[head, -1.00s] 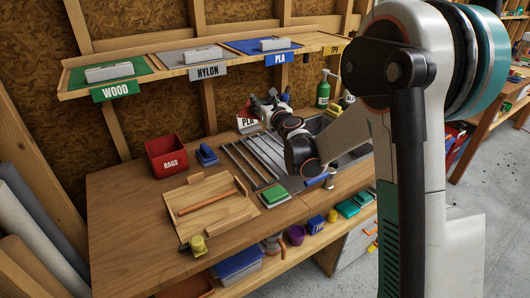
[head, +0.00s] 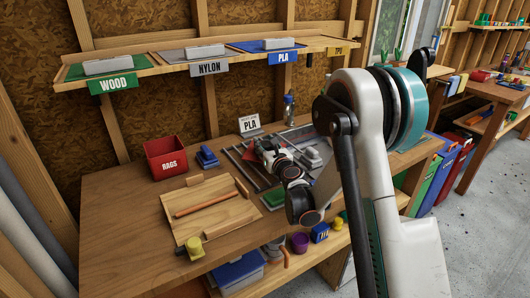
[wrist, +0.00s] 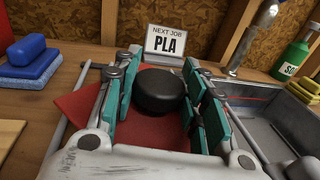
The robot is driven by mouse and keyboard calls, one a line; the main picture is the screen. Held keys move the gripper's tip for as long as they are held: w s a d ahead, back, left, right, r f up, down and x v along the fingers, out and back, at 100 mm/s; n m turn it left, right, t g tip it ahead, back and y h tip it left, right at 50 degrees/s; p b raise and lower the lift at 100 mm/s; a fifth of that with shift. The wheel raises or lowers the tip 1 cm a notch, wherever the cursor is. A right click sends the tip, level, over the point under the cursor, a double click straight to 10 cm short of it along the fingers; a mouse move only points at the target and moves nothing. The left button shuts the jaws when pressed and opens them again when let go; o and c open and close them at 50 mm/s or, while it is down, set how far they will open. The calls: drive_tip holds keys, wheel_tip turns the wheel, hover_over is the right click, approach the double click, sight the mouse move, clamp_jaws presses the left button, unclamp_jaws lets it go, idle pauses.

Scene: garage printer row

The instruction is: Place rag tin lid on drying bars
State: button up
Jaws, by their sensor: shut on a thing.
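The rag tin lid (wrist: 150,134) is red with a round black knob (wrist: 160,91). In the wrist view, the teal-padded fingers of my gripper (wrist: 162,88) are shut on the knob, and the lid spreads red beneath and beside them. In the head view, my gripper (head: 266,152) is low over the drying bars (head: 237,160), a row of grey metal bars on the bench. My arm and gripper hide most of the lid and part of the bars there. I cannot tell whether the lid touches the bars. The open red rag tin (head: 168,166) stands to the left.
A PLA sign (head: 250,125) stands just behind the bars. A blue brush (head: 207,157) lies left of them. A wooden board with a rod (head: 207,203) is in front.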

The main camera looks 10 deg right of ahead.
drive_tip(key=shift+f, duration=0.9)
drive_tip(key=shift+f, duration=0.4)
drive_tip(key=shift+f, duration=0.15)
drive_tip(key=o, duration=1.1)
